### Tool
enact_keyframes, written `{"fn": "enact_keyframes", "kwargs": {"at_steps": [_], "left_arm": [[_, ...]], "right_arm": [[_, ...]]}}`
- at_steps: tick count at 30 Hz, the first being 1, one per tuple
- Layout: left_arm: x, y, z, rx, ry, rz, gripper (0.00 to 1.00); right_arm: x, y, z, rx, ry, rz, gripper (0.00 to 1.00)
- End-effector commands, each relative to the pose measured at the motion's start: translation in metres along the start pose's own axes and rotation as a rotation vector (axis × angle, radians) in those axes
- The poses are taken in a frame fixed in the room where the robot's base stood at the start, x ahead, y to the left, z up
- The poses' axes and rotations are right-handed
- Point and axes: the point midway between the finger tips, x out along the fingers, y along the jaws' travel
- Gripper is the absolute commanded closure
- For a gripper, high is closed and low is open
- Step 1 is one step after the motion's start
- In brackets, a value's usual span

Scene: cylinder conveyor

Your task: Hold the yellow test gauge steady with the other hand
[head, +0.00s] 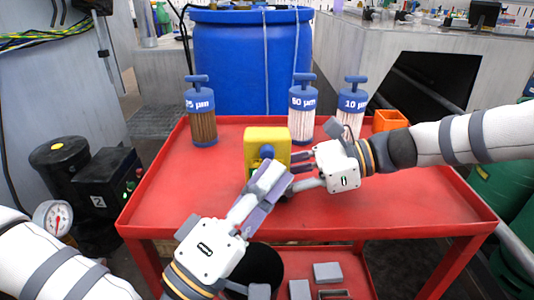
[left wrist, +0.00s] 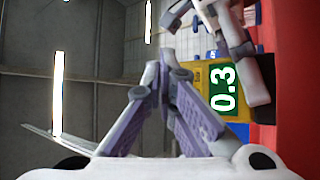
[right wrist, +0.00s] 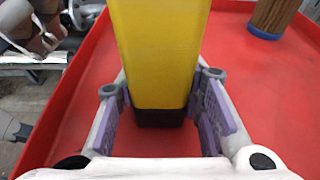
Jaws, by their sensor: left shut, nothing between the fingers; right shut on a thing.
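The yellow test gauge (head: 266,137) stands upright on the red table, with a blue knob (head: 267,151) on its front. In the left wrist view the gauge (left wrist: 210,78) shows a green display (left wrist: 224,90) reading 0.3. My right gripper (head: 298,170) reaches in from the right and is shut on the gauge. In the right wrist view its fingers press either side of the yellow body (right wrist: 160,55), near the dark base. My left gripper (head: 270,170) is shut and empty, its tips just in front of the gauge below the knob. Whether they touch it I cannot tell.
Three blue-capped cylinders stand at the back of the red table (head: 400,205): 25 µm (head: 202,115), 60 µm (head: 302,110) and 10 µm (head: 350,108). An orange box (head: 390,120) is at the back right. Grey blocks (head: 327,272) lie on the lower shelf. The table's right front is clear.

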Motion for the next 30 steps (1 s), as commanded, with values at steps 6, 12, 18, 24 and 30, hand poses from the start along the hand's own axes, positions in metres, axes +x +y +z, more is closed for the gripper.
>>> {"fn": "enact_keyframes", "kwargs": {"at_steps": [6,12,18,24,30], "left_arm": [[0.0042,-0.0029,-0.0028,0.002,0.000,0.000,1.00],[0.0061,-0.0045,-0.0042,0.000,-0.001,0.000,1.00],[0.0062,-0.0045,-0.0044,0.000,0.000,0.000,1.00],[0.0075,-0.0055,-0.0053,0.000,0.000,0.000,1.00],[0.0092,-0.0067,-0.0065,0.000,0.000,0.000,1.00]], "right_arm": [[-0.0001,-0.0002,-0.0001,0.000,0.000,-0.001,0.99],[-0.0001,-0.0003,-0.0001,0.000,0.000,-0.001,0.99],[-0.0001,-0.0003,-0.0001,0.000,0.000,-0.001,0.99],[-0.0001,-0.0002,-0.0001,0.000,0.000,-0.001,0.99],[-0.0001,-0.0003,-0.0001,0.000,0.000,-0.001,0.99]]}}
